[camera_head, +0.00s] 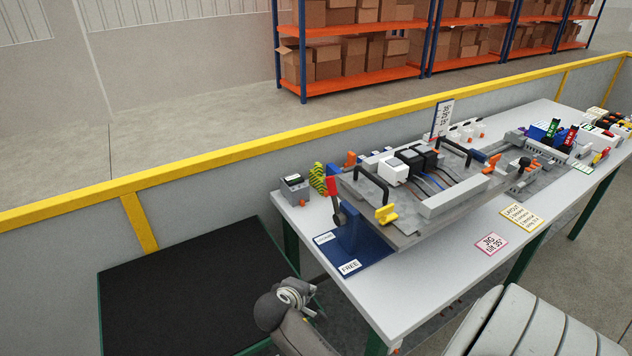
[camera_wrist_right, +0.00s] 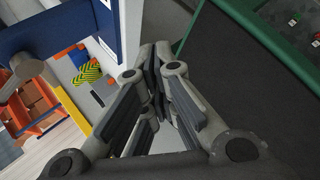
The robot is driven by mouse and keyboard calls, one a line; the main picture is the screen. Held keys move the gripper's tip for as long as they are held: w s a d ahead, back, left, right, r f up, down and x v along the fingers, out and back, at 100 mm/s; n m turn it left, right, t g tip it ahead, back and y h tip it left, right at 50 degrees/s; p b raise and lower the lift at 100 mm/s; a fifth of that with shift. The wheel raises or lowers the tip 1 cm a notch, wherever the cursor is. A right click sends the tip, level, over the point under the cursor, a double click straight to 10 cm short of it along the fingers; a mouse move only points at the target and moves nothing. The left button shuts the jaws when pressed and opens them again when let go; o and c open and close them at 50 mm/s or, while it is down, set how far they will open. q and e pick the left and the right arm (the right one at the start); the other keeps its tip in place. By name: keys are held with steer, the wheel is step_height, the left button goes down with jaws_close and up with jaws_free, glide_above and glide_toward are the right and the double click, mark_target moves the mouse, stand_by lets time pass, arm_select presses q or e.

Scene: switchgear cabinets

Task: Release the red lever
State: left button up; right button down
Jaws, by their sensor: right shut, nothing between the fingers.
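The red lever (camera_head: 333,184) stands upright at the left end of the tilted jig (camera_head: 410,205), above its blue base (camera_head: 362,240). A grey part hangs just below the red piece. My right gripper (camera_head: 308,302) is in front of the table's left end, below and apart from the lever; my wrist partly hides it. In the right wrist view, its fingers (camera_wrist_right: 157,55) are shut together and empty. The blue jig frame (camera_wrist_right: 45,30) shows at the upper left there; I cannot clearly make out the red lever in that view. My left gripper is not in view.
Labels FREE (camera_head: 349,267) and another lie on the blue base. A grey box (camera_head: 294,188) and a yellow-green striped part (camera_head: 318,178) stand behind the lever. A black mat (camera_head: 190,290) lies left of the table. A yellow rail (camera_head: 240,143) runs behind.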

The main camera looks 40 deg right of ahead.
steer(key=w+d+r+n+h, duration=0.1)
steer(key=w+d+r+h, duration=0.2)
steer(key=w+r, duration=0.4)
steer(key=w+d+r+n+h, duration=0.2)
steer(key=w+r, duration=0.4)
steer(key=r, duration=0.4)
steer(key=shift+w+d+g+h+p, duration=0.3)
steer(key=shift+w+d+h+p, duration=0.1)
steer(key=shift+d+h, duration=0.5)
